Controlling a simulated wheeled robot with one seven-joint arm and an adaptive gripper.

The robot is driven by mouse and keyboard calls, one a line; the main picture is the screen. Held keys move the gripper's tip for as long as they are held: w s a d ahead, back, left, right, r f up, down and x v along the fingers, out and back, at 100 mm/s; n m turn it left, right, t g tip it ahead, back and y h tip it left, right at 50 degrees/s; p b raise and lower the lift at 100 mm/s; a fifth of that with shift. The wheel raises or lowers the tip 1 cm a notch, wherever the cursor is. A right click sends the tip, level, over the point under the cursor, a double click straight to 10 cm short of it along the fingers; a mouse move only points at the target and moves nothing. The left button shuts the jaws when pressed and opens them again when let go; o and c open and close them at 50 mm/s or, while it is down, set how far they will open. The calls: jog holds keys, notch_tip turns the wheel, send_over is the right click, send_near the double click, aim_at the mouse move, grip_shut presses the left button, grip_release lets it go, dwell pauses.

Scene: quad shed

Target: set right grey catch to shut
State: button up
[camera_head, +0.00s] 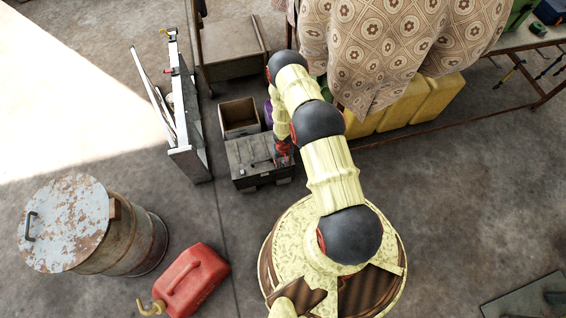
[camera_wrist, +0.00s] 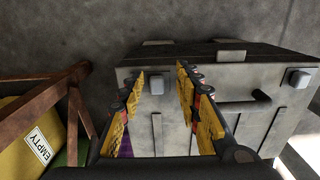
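A dark grey case (camera_head: 258,158) stands on the floor; my gripper (camera_head: 284,156) is at its right end in the head view. In the wrist view the case (camera_wrist: 205,105) fills the middle. Another grey catch (camera_wrist: 300,79) is at the right. I cannot tell for certain which is the right catch or how each is set. My gripper (camera_wrist: 160,80) is open, with nothing between its yellow-padded fingers. The fingers hide parts of the case face.
A dark handle (camera_wrist: 248,105) projects from the case beside the fingers. An open wooden box (camera_head: 239,117) stands behind the case. Yellow cans (camera_head: 437,97) stand under the cloth-covered table. A red fuel can (camera_head: 190,280) and rusty barrel (camera_head: 120,235) stand at left.

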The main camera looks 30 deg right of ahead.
notch_tip(320, 180, up, 12)
dwell(0.8)
dwell(0.6)
